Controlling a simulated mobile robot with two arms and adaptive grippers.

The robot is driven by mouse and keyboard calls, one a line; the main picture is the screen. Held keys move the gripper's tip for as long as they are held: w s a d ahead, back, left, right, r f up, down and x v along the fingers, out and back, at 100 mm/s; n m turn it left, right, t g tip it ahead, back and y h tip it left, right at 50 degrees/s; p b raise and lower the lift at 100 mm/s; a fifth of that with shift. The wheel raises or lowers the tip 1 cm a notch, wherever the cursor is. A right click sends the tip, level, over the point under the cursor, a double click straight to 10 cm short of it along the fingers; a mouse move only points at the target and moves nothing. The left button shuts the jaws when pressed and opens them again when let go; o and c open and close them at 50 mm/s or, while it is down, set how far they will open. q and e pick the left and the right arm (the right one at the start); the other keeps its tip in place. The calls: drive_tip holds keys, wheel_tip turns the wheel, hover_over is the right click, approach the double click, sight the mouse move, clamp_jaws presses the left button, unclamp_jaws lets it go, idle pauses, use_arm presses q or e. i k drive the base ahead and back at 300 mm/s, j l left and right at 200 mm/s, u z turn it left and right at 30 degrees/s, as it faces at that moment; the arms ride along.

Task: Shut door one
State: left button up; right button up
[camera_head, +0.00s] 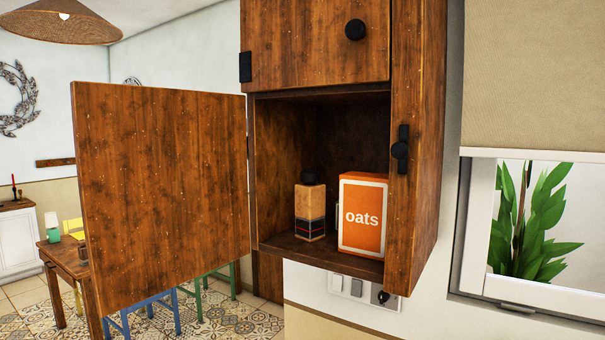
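A wooden cabinet (283,170) hangs on the wall in the middle of the head view. Its lower brown wooden door (165,195) stands wide open, swung out to the left on its left edge. Above it, an upper wooden door (310,50) with a round black knob (355,30) looks shut. No marking shows which of them is door one. Neither of my grippers is in view.
Inside the open compartment stand a bottle with a dark cap (310,207) and an orange oats box (362,217). A window (540,230) is at right. A table (70,258) stands behind the open door.

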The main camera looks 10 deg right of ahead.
sight(161, 173)
drive_tip(key=i+j+z, duration=0.15)
drive_tip(key=z, duration=0.25)
drive_tip(key=i+j+z, duration=0.1)
drive_tip(key=j+z, duration=1)
drive_tip(key=z, duration=0.15)
drive_tip(key=j+z, duration=0.1)
drive_tip(key=j, duration=0.8)
drive_tip(key=k+j+z, duration=0.1)
drive_tip(key=j, duration=0.75)
